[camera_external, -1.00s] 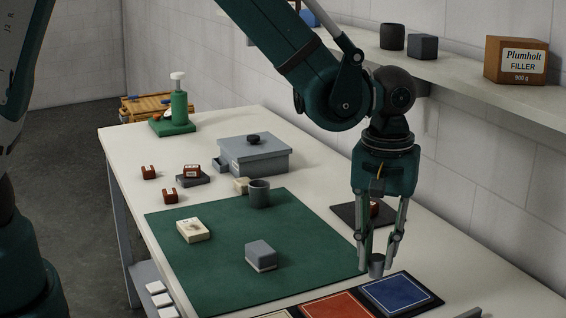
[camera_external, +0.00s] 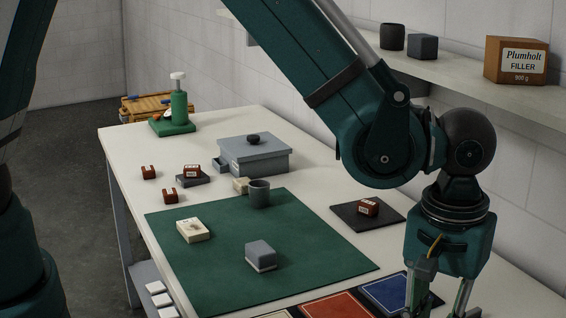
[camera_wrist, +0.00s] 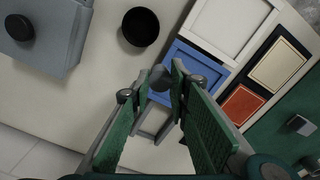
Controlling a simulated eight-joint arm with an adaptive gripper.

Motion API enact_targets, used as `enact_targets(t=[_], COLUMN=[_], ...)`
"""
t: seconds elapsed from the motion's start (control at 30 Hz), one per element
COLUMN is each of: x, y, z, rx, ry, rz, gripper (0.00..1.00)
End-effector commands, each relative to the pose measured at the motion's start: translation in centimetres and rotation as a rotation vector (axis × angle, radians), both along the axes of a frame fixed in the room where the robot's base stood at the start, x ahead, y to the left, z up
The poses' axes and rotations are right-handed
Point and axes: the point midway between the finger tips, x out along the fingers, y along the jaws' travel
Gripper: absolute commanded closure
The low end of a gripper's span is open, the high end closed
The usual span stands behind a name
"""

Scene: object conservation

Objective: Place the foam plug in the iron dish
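A small grey cylinder (camera_wrist: 160,77), which I take for the foam plug, sits between my fingertips in the wrist view. My gripper (camera_wrist: 164,70) is closed on it, above the table near the blue panel. In the external view my gripper (camera_external: 440,300) is at the bottom right, with its fingertips cut off by the frame edge. A dark round open vessel (camera_wrist: 140,27), possibly the iron dish, stands beyond my fingertips in the wrist view, apart from the cylinder. I do not see it in the external view.
A grey block with a black knob (camera_wrist: 22,28) stands left of the vessel. Blue (camera_external: 388,292) and red (camera_external: 338,306) panels lie beside the green mat (camera_external: 200,270). Bare table surrounds the vessel.

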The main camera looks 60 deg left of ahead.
Motion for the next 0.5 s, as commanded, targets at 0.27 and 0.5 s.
enact_targets(t=[0.27,0.5], x=[-2.7,-3.6], y=[-5.0,-6.5], z=[0.1,0.0], rx=[0.000,0.000], ry=[0.000,0.000], rz=[-0.063,-0.082], gripper=[0.85,0.85])
